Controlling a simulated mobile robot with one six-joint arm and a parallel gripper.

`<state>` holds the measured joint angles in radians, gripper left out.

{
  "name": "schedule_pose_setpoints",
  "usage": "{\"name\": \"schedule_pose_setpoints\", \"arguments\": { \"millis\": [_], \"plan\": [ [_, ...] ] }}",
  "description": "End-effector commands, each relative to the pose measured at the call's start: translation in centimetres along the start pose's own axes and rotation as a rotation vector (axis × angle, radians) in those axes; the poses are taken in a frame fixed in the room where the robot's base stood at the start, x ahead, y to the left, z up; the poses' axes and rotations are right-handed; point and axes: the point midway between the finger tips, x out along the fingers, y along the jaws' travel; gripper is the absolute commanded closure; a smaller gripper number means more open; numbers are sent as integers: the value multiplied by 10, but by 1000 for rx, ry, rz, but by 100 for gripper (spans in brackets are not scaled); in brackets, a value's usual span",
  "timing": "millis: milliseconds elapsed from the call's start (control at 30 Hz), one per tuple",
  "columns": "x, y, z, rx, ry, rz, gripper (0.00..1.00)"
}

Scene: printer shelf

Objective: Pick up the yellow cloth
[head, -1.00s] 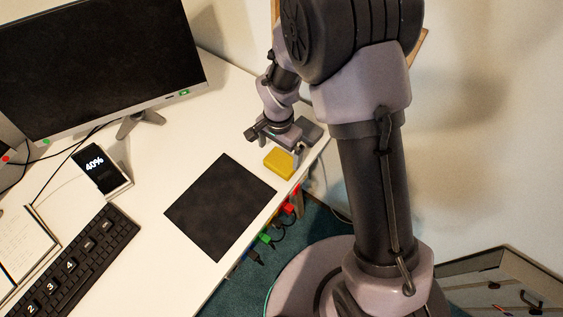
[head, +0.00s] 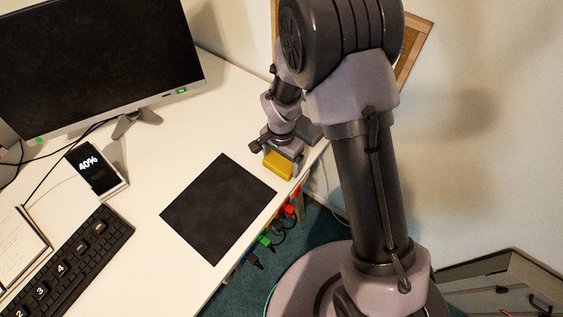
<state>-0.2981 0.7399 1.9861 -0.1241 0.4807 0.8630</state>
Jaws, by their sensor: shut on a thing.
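The yellow cloth (head: 278,166) is a small folded block near the right edge of the white desk, just beyond the black mat. My gripper (head: 280,156) is directly over it and shut on it, with its fingers at the cloth's sides. The far side of the cloth is hidden by the gripper. I cannot tell whether the cloth is clear of the desk.
A black mat (head: 218,208) lies in front of the cloth. A monitor (head: 95,60), a phone on a stand (head: 97,172) and a keyboard (head: 68,265) are to the left. A grey object (head: 309,131) sits behind the gripper. Coloured plugs (head: 264,241) hang below the desk's edge.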

Motion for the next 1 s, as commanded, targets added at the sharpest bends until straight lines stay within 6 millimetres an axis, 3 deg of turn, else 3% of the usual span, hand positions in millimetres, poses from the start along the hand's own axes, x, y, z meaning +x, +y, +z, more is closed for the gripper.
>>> {"name": "schedule_pose_setpoints", "arguments": {
  "millis": [233, 467, 667, 1000],
  "plan": [
    [-7, 0, 0, 0, 0, -1, 53],
    [-40, 0, 0, 0, 0, -2, 53],
    [-42, 41, 16, 2, -3, 3, 53],
    [-50, 128, 52, 1, -2, 1, 53]
  ]
}}
